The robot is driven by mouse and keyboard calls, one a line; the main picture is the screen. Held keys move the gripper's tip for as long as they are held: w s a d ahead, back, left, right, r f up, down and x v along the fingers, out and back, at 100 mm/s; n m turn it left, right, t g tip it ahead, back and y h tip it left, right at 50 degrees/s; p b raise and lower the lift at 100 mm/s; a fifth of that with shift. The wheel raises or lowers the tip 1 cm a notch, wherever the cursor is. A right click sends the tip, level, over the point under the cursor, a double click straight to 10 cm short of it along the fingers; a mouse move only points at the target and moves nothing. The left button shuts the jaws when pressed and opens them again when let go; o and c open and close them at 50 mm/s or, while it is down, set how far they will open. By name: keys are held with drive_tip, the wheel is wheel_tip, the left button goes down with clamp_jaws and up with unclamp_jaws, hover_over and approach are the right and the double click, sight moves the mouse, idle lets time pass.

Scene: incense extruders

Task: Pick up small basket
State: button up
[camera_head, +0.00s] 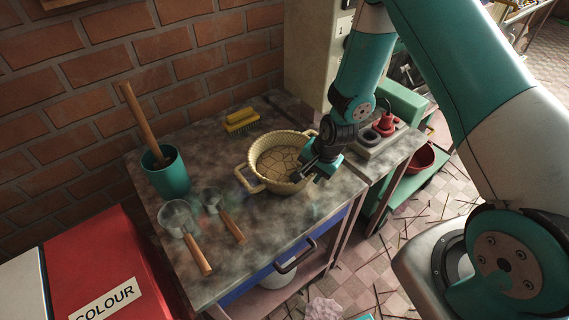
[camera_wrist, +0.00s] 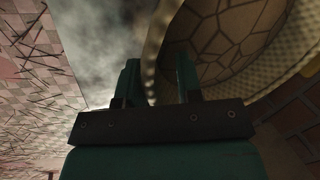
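The small basket (camera_head: 284,187) is a round, cream-coloured woven basket with loop handles and a cracked-pattern inside bottom. It stands upright on the stone-topped table in the head view. In the wrist view the basket (camera_wrist: 222,38) fills the upper right. My gripper (camera_head: 309,171) points down at the right side of the basket's rim. In the wrist view my gripper (camera_wrist: 160,68) has its two fingers apart, one outside the rim and one inside. The rim runs between them, near the left finger; I cannot tell if it touches.
A device with red knobs (camera_head: 384,123) stands at right. The table's front edge is close.

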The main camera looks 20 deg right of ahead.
drive_tip(key=shift+w+f, duration=0.1)
drive_tip(key=shift+f, duration=0.3)
drive_tip(key=shift+c, duration=0.3)
clamp_jaws()
drive_tip(key=shift+a, duration=0.1)
drive_tip(key=shift+r, duration=0.15)
